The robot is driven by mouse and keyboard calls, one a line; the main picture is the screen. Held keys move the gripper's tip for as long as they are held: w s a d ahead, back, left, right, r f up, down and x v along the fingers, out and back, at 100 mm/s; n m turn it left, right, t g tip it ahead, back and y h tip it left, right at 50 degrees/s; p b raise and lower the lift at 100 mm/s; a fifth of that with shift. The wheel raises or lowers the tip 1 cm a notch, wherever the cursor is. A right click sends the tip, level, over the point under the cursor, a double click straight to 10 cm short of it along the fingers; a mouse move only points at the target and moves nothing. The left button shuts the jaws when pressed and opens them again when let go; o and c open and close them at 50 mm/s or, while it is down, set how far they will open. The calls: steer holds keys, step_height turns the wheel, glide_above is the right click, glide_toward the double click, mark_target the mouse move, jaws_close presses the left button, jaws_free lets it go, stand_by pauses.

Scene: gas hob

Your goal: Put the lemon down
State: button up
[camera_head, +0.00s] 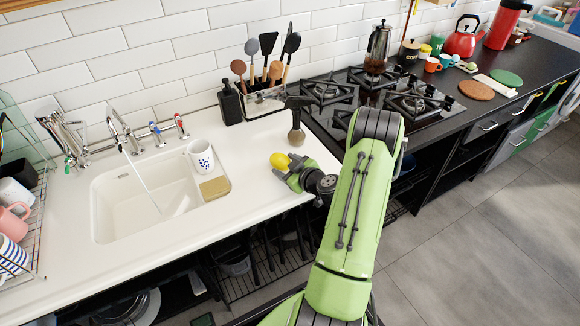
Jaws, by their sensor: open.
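The yellow lemon (279,160) is on or just above the white countertop, to the right of the sink. My gripper (282,166) is right at the lemon, at its lower right side. Its jaws are open, with the lemon at or between the fingertips. The fingers partly hide the lemon's lower side, and I cannot tell whether they touch it.
A spray bottle (296,130) stands just behind the lemon. A utensil holder (265,101) and a dark soap bottle (230,103) stand at the wall. The sink (110,208) is left, the gas hob (420,104) right. Bare counter (240,212) lies in front.

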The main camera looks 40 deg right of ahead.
steer(key=shift+r+p, duration=0.2)
steer(key=shift+p, duration=0.15)
steer(key=v, duration=1.1)
steer(key=w+a+r+n+g+y, duration=0.1)
steer(key=a+r+n+g+y, duration=0.15)
steer(key=a, duration=0.75)
steer(key=w+a+r+n+g+y, duration=0.2)
steer(key=a+r+g+y, duration=0.2)
steer(key=a, duration=0.7)
steer(key=s+a+r+m+g+h, duration=0.1)
steer(key=s+a+r+m+h, duration=0.3)
steer(key=s+r, duration=0.5)
steer(key=s+a+m, duration=0.2)
steer(key=s, duration=0.2)
steer(key=shift+s+a+r+m+b, duration=0.2)
steer(key=shift+s+r+m+b, duration=0.1)
steer(key=shift+r+m+b, duration=0.05)
